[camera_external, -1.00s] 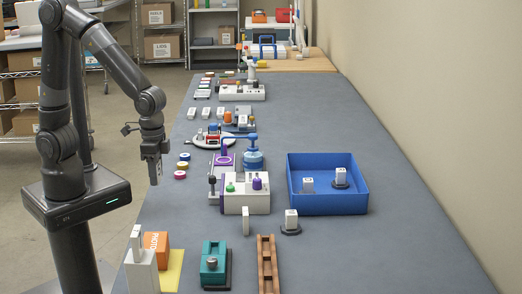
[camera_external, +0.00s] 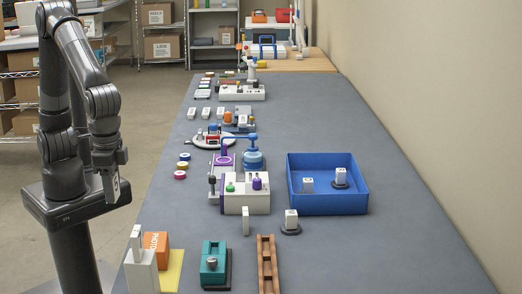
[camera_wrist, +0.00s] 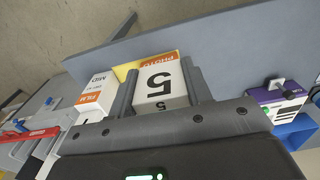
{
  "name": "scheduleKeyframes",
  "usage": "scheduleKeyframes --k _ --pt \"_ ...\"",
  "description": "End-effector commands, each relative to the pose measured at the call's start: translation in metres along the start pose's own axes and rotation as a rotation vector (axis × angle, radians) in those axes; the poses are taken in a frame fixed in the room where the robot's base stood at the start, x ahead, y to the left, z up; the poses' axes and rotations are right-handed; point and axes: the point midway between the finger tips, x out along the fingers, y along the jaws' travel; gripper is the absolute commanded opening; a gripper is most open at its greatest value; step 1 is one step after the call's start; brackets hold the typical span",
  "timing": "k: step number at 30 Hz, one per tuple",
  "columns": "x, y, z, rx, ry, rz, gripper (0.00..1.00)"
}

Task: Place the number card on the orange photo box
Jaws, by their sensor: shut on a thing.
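My gripper (camera_external: 110,196) hangs past the left edge of the table, above floor level. In the wrist view my gripper (camera_wrist: 159,88) is shut on a white number card (camera_wrist: 160,80) marked with a black 5, a finger on each side. The card shows small at the fingers in the external view (camera_external: 116,188). The orange photo box (camera_external: 157,243) stands at the table's near left, to the right of and nearer the camera than my gripper. In the wrist view a strip of the photo box (camera_wrist: 157,59) shows beyond the card, which hides the rest.
A white box (camera_external: 142,272) stands beside the photo box, with a yellow sheet (camera_external: 175,270) on the other side. A teal device (camera_external: 213,257), a brown rack (camera_external: 268,265) and a blue tray (camera_external: 328,205) are to the right. Bare table lies behind the photo box.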

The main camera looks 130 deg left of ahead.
Motion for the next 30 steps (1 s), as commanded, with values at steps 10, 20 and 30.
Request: scheduleKeyframes --k 10,20,30 --pt "-0.004 0.046 0.016 -0.021 -0.001 -0.001 0.23" --pt "0.039 0.028 -0.053 -0.024 -0.002 -0.002 0.23" --pt "0.063 0.02 -0.09 -0.019 0.0 0.0 0.23"
